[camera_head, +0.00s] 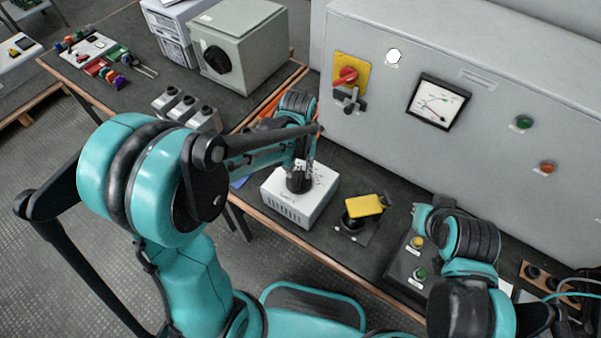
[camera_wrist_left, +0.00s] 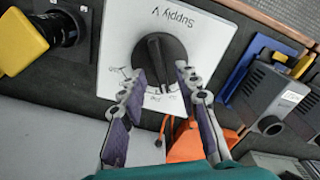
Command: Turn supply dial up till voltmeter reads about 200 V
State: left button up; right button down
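The supply dial (camera_wrist_left: 158,58) is a black knob on a white box labelled "Supply V". In the head view, the white box (camera_head: 312,205) stands on the bench in front of the grey cabinet. My left gripper (camera_wrist_left: 160,79) points down at the dial; its purple-padded fingers are apart, one on either side of the dial's raised ridge. A gap seems to show between pads and ridge; contact is unclear. The voltmeter (camera_head: 437,102) is a black-framed square gauge on the cabinet front; its reading is too small to tell. My right arm is at lower right; its fingers do not show.
A yellow-topped switch (camera_head: 363,207) stands right of the dial box, then a box with yellow and green buttons (camera_head: 408,265). A red rotary switch (camera_head: 346,76) and a white lamp (camera_head: 394,56) sit on the cabinet. An orange object (camera_wrist_left: 188,142) lies near my left fingers.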

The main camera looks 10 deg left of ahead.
pick_arm(q)
jog(key=shift+f, duration=0.75)
grip_shut()
jog(key=shift+m, duration=2.9)
